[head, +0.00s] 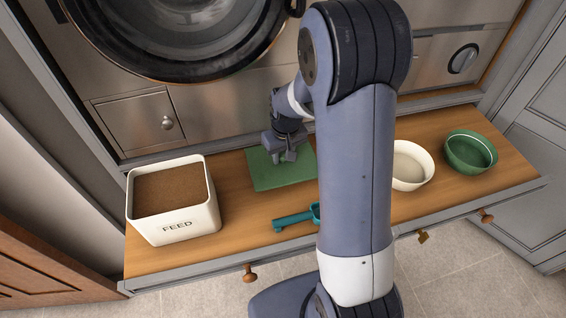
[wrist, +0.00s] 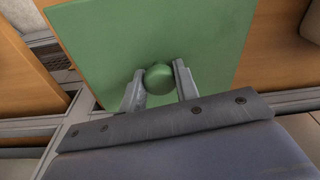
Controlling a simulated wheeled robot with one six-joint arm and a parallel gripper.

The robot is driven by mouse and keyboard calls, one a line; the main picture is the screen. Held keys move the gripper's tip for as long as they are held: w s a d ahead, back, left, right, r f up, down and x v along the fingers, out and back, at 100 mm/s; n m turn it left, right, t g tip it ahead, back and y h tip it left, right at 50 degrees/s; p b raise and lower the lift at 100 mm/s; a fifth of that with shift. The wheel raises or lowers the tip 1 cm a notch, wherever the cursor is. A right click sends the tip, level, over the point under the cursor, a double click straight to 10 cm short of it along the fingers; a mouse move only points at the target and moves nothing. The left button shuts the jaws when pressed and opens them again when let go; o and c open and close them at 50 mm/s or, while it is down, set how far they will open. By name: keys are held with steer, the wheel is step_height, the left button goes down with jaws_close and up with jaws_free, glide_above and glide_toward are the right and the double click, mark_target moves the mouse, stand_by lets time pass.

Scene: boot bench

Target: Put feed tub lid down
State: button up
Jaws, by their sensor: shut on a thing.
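The feed tub lid (head: 268,176) is a flat green square with a round green knob (wrist: 159,79). In the head view it lies flat at or just above the wooden bench top, right of the feed tub; I cannot tell whether it touches the wood. My gripper (head: 288,157) is above the lid and shut on its knob; the wrist view shows the two fingers (wrist: 159,88) on either side of the knob. The cream feed tub (head: 180,222), marked FEED, stands open at the left, full of brown feed. My arm hides part of the bench.
A teal scoop (head: 294,219) lies in front of the lid. A cream bowl (head: 413,183) and a green bowl (head: 470,168) stand at the right. The bench top (head: 245,230) has bare wood between tub and scoop. A round-doored appliance (head: 180,70) stands behind.

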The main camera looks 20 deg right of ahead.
mark_target(283, 163)
steer(key=shift+f, duration=1.8)
steer(key=shift+f, duration=0.1)
steer(key=o, duration=1)
steer(key=r, duration=0.4)
steer(key=s+r, duration=0.1)
steer(key=r, duration=0.7)
steer(key=shift+s+d, duration=0.1)
steer(key=shift+s, duration=0.15)
